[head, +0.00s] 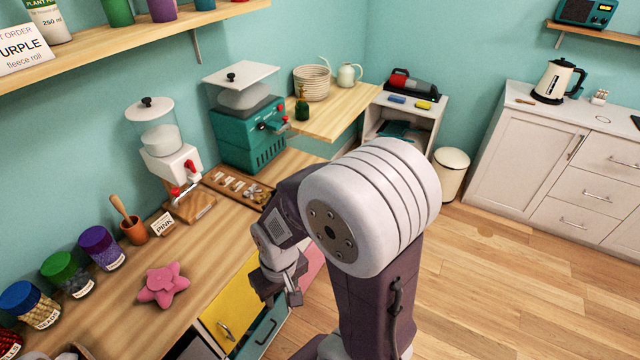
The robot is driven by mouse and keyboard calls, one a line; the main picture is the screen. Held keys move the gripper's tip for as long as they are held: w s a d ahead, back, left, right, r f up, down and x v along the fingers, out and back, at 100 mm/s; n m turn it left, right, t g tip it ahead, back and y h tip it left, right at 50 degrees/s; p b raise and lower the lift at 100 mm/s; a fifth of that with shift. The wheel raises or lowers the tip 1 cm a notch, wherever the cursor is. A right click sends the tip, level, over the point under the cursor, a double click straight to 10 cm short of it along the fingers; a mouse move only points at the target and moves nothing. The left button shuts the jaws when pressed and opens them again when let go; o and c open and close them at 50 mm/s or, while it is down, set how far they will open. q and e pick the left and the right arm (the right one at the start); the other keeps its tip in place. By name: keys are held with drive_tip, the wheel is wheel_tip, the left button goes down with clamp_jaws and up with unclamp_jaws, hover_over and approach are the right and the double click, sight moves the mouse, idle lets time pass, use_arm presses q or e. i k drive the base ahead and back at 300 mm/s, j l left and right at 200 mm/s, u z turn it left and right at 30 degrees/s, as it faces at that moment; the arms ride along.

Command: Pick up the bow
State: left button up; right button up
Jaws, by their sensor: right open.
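No thing in the head view is plainly a bow. A wooden tray (228,184) on the counter holds a row of small pale pieces and a small grey and tan piece (257,194) at its right end, too small to identify. A pink star-shaped soft piece (163,285) lies on the counter at the lower left. My right gripper (282,294) is open and points down, just off the counter's front edge by the yellow drawer, apart from both. My arm hides part of the counter behind it. My left gripper is out of view.
Jars with purple (101,248), green (67,274) and blue (29,305) lids line the wall. A wooden mortar (133,232), a white dispenser (168,160) and a teal machine (249,133) stand behind. A yellow drawer (232,302) is below the counter. Open floor lies right.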

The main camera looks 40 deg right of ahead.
sight(249, 193)
drive_tip(key=z, duration=0.85)
drive_tip(key=j+u, duration=0.25)
drive_tip(key=i+j+u, duration=0.25)
drive_tip(key=j, duration=0.2)
drive_tip(key=l+u, duration=0.25)
drive_tip(key=l, duration=0.2)
drive_tip(key=k+l+u, duration=0.1)
drive_tip(key=l+u, duration=0.15)
drive_tip(key=l, duration=0.2)
drive_tip(key=k+l+u, duration=0.2)
drive_tip(key=l, duration=0.25)
drive_tip(key=l+u, duration=0.25)
drive_tip(key=l, duration=0.15)
